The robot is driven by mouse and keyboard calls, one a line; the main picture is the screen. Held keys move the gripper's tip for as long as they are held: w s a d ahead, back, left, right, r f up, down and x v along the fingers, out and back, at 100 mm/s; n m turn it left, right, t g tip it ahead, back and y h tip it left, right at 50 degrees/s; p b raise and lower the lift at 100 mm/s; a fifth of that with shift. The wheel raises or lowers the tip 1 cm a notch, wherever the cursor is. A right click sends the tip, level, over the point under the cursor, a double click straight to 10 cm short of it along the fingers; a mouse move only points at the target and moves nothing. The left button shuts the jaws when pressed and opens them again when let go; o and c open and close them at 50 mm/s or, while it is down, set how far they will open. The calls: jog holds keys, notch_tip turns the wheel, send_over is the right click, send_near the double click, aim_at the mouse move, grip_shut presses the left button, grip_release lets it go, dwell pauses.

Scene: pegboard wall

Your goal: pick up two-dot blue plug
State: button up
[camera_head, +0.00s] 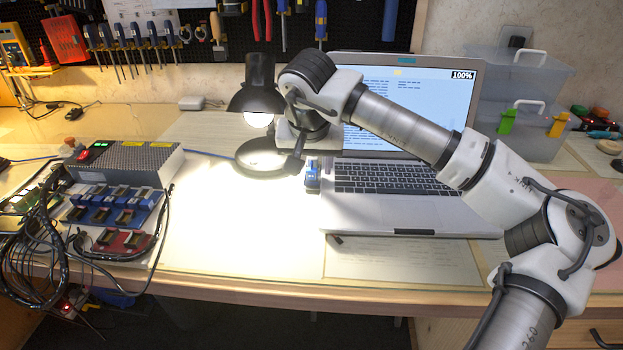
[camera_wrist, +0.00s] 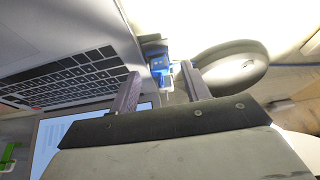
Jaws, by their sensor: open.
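A small blue plug (camera_head: 313,176) stands on the desk just left of the laptop, below the end of my arm. It also shows in the wrist view (camera_wrist: 160,66), between and beyond my fingertips. Its dots are too small to make out. My gripper (camera_wrist: 162,80) is open and empty, with one finger on each side of the plug in the picture. I cannot tell how far the fingertips are from it. In the head view my fingers are hard to make out against the lamp.
The open laptop (camera_head: 400,190) lies close right of the plug. A black desk lamp (camera_head: 262,98) with a dark round part (camera_wrist: 232,68) stands close left. A board with blue and red modules (camera_head: 115,205) and cables sits at far left. The front middle desk is clear.

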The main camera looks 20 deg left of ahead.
jog(key=shift+w+a+f, duration=0.1)
jog(key=shift+w+f, duration=0.05)
jog(key=shift+f, duration=0.35)
grip_shut()
jog(key=shift+r, duration=0.15)
